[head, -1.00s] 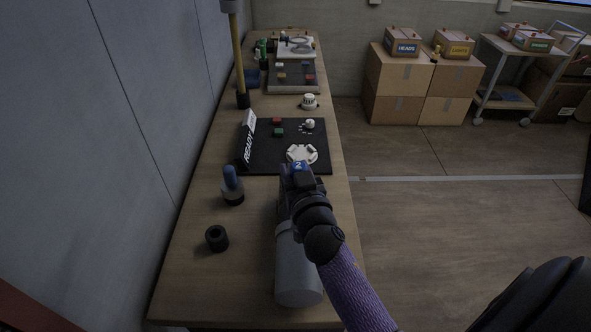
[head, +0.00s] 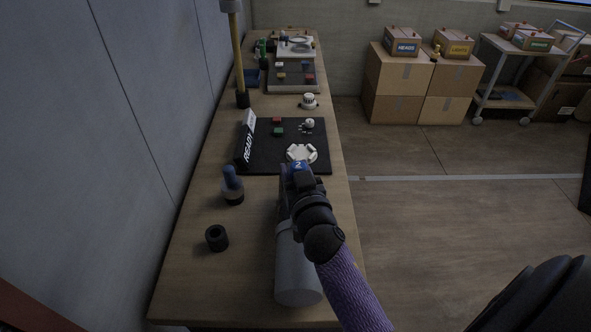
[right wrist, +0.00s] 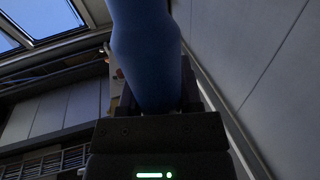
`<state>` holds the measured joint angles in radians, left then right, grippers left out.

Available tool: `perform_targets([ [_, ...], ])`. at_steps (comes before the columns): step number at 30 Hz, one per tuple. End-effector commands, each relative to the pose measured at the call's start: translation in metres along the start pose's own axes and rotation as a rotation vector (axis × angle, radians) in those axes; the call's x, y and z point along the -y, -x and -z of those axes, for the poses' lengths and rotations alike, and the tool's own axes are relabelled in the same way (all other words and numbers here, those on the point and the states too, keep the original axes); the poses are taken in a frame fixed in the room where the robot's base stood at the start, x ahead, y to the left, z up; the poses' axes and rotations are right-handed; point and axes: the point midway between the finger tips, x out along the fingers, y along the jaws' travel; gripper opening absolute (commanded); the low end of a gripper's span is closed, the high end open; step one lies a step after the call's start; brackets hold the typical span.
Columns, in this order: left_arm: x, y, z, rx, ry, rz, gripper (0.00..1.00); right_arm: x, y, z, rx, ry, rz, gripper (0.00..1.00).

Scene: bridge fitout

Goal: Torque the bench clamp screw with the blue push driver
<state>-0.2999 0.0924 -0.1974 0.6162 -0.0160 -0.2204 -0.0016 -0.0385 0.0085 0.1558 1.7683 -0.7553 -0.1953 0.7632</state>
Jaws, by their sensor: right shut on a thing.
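My right gripper (head: 297,178) is over the near part of the bench (head: 195,285). In the right wrist view it is shut on a large smooth blue body, which looks like the push driver's handle (right wrist: 148,45). In the head view a small blue patch with a white mark shows at the gripper; I cannot tell whether it belongs to the handle. A blue-topped piece with a grey collar and dark base (head: 232,186) stands on the bench to the left, apart from the gripper. I cannot make out the clamp screw. My left gripper is not in view.
A black hollow cylinder (head: 217,238) stands at the near left. A black mat (head: 262,160) with a READY sign (head: 249,142) and a white hexagonal part (head: 301,153) lies beyond the gripper. A yellow post (head: 238,60) rises by the wall.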

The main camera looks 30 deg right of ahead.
Motion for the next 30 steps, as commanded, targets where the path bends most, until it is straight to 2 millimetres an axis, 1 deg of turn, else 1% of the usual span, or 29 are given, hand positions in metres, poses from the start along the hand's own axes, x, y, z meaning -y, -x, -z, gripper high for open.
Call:
perform_targets([
  [6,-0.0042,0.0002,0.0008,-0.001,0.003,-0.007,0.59,-0.0003,0.0004,-0.0024,0.006,0.001,-0.001,0.0],
  [14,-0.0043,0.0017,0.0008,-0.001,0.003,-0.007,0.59,-0.0003,0.0004,-0.0018,0.006,0.001,-0.001,0.0],
  [30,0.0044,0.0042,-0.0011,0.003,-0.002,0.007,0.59,-0.0003,0.0003,-0.001,0.004,0.0,-0.001,0.0],
])
